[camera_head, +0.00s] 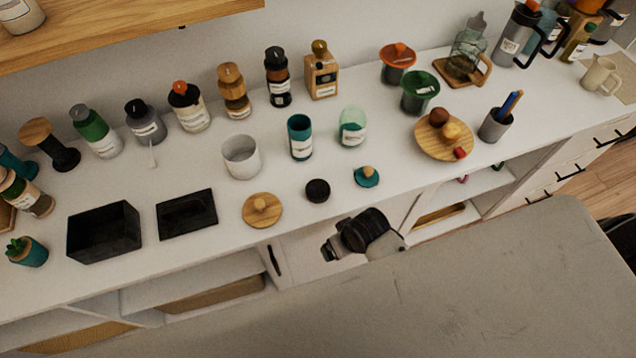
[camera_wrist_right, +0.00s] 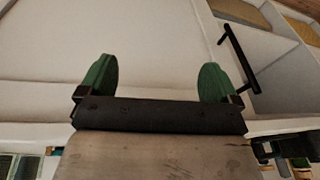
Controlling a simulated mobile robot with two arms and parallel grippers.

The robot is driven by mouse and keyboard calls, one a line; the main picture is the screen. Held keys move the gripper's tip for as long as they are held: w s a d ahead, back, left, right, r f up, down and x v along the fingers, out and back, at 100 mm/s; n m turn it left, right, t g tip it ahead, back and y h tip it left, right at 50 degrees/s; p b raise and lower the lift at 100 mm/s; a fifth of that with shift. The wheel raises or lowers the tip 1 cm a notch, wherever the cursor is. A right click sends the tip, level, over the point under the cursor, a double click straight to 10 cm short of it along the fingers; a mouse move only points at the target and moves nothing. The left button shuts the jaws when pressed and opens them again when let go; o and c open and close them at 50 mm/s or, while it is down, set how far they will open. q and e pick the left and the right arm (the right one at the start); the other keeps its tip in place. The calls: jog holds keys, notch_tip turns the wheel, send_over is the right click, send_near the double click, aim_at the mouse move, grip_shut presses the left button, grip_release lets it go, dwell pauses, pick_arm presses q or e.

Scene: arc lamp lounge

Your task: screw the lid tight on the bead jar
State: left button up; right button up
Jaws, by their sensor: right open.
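Three open containers stand in a row on the white counter in the head view: a pale grey one (camera_head: 241,160), a labelled teal one (camera_head: 300,140) and a clear green-tinted one (camera_head: 352,130). I cannot tell which is the bead jar; the labels are too small to read. In front of them lie three lids: a wooden lid with a knob (camera_head: 262,212), a black lid (camera_head: 317,190) and a teal lid with a wooden knob (camera_head: 366,178). My right gripper (camera_wrist_right: 156,78) is open and empty, its green fingers apart in front of white cabinet surfaces. My left gripper does not show.
A black box (camera_head: 103,232) and a flat black tray (camera_head: 187,214) stand left of the lids. A wooden plate (camera_head: 428,147) and a pen cup (camera_head: 494,126) stand to the right. Bottles line the back. A black cabinet handle (camera_wrist_right: 240,58) is near my right gripper.

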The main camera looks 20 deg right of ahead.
jog(key=w+a+r+p, duration=0.1)
jog(key=w+a+r, duration=0.1)
jog(key=r, duration=0.4)
jog(key=w+a+r+p, duration=0.1)
jog(key=a+r, duration=0.1)
jog(key=r, duration=0.5)
notch_tip(320, 180, up, 5)
jog(key=g+h, duration=0.2)
send_over(317, 187)
jog(key=shift+s+a+r+p, duration=0.15)
jog(key=shift+s+r+p, duration=0.1)
jog(key=shift+p, duration=0.1)
jog(key=shift+f, duration=0.15)
jog(key=shift+f, duration=2.75)
jog(key=shift+w+f+p, duration=0.2)
jog(key=shift+f+p, duration=0.35)
jog(key=shift+f, duration=2.05)
